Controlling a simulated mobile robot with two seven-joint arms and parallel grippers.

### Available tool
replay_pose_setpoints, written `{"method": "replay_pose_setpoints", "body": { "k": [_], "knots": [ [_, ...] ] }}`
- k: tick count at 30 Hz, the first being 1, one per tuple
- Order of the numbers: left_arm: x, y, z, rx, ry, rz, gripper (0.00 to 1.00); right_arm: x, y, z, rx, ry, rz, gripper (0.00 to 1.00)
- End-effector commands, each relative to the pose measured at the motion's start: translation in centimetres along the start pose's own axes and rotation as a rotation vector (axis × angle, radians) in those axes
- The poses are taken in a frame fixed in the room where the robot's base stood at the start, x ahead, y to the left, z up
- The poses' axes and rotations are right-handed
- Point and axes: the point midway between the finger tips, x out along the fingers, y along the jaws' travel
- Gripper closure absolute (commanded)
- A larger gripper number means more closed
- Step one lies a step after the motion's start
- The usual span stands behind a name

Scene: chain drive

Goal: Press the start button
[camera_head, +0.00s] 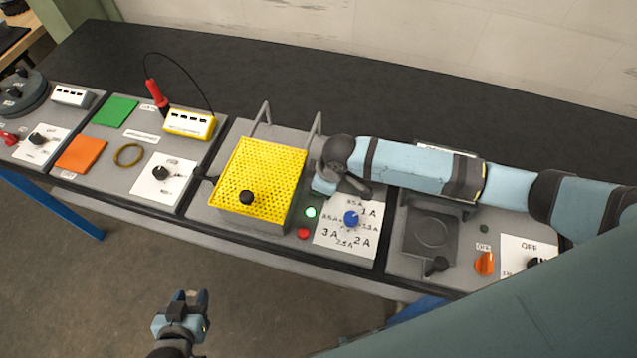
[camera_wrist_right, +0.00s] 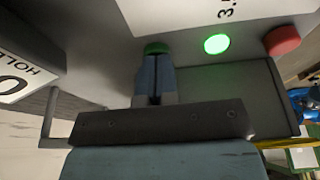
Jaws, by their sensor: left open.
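The start button, a green button (camera_wrist_right: 156,47), shows in the right wrist view at the tips of my right gripper (camera_wrist_right: 154,62). The fingers are shut together with nothing between them and their tips overlap the button's edge; I cannot tell whether they press it. A lit green lamp (camera_wrist_right: 217,43) and a red button (camera_wrist_right: 282,40) stand in a row beside it. In the head view the lit lamp (camera_head: 310,212) and red button (camera_head: 303,233) show, but my right gripper (camera_head: 324,186) hides the start button. My left gripper (camera_head: 188,300) is open and empty, above the floor.
A yellow mesh cover (camera_head: 262,172) with a black knob stands left of the lamp. A blue dial (camera_head: 351,217) on a white scale is to its right. Other panels with switches line the black bench (camera_head: 230,60). Floor in front is free.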

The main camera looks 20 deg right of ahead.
Motion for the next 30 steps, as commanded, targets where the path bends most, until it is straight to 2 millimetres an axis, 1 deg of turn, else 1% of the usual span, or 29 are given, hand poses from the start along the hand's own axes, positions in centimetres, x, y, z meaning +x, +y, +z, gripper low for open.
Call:
{"method": "replay_pose_setpoints", "body": {
  "k": [1,6,7,8,12,15,18,21,24,30],
  "knots": [
    [-0.8,-0.1,-1.3,0.001,0.002,-0.004,0.57,-1.4,0.0,-0.3,0.001,-0.001,-0.001,1.0],
    [-2.4,-0.6,-3.6,-0.015,0.002,-0.018,0.57,-4.3,0.5,-1.2,0.003,0.004,0.004,1.0],
    [-1.6,-0.5,-2.4,-0.023,0.002,-0.021,0.57,-4.3,0.6,-0.9,0.001,0.007,0.005,1.0],
    [-1.4,-0.4,-2.1,-0.025,0.003,-0.022,0.57,-4.9,0.6,-0.9,0.0,0.008,0.006,1.0],
    [-1.3,-0.1,-1.3,-0.02,-0.005,-0.016,0.57,-8.3,0.6,-0.9,0.0,0.009,0.006,1.0],
    [-1.4,0.0,-0.9,-0.015,-0.008,-0.012,0.57,-10.2,0.6,-1.0,0.0,0.008,0.007,1.0],
    [-1.3,-0.1,-0.9,-0.009,-0.007,-0.011,0.57,-11.8,0.6,-1.0,0.001,0.009,0.007,1.0],
    [-1.3,-0.3,-0.8,0.0,-0.008,-0.01,0.57,-12.7,0.6,-1.0,0.001,0.008,0.007,1.0],
    [-1.2,-0.5,-0.8,0.006,-0.007,-0.01,0.57,-13.2,0.6,-1.0,0.001,0.008,0.005,1.0],
    [-1.0,-0.6,-1.3,0.005,0.0,-0.011,0.57,-13.3,0.6,-1.0,0.002,0.007,0.005,1.0]
  ]
}}
